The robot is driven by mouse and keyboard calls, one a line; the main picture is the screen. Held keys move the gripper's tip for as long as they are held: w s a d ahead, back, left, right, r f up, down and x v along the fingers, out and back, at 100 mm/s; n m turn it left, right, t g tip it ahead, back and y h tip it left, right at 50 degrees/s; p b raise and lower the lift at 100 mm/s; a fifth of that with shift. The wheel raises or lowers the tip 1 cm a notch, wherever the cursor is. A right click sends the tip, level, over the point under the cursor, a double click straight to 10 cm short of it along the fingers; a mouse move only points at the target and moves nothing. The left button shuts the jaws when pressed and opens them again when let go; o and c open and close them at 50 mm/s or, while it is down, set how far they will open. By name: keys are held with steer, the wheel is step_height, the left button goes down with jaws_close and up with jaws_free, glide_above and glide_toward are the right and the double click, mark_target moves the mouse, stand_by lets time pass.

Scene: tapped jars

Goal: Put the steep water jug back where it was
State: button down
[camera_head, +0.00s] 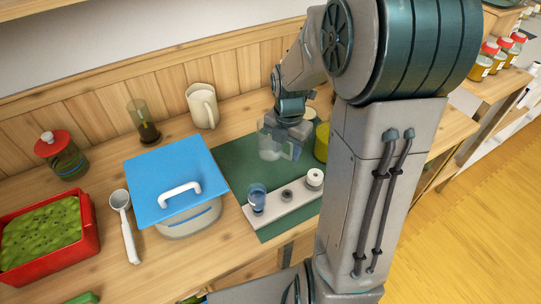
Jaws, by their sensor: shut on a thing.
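A clear glass jug (270,147) is at the end of my arm, over the dark green mat (239,165). My gripper (291,126) is shut on the jug at its upper right side; the fingertips are small and partly hidden. The jug looks upright. I cannot tell whether its base touches the mat. A cream jug with a handle (203,106) stands on the counter by the back panelling, left of my gripper, with nothing touching it.
A white rack (283,202) with small cups lies on the mat's front part. Left are a blue-lidded pot (188,217), a ladle (124,215), a red tray (90,242), a red-lidded jar (64,158) and a tall glass (145,125). A yellow container (321,143) is partly behind my arm.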

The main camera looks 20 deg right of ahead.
mark_target(273, 147)
steer(key=w+f, duration=0.1)
steer(key=w+a, duration=0.1)
steer(key=w+a+f, duration=0.1)
steer(key=shift+w+a+f, duration=0.25)
steer(key=shift+w+f, duration=0.1)
steer(key=shift+f, duration=2)
steer(key=shift+f, duration=0.1)
steer(key=shift+f, duration=0.15)
steer(key=c, duration=0.7)
jaws_free()
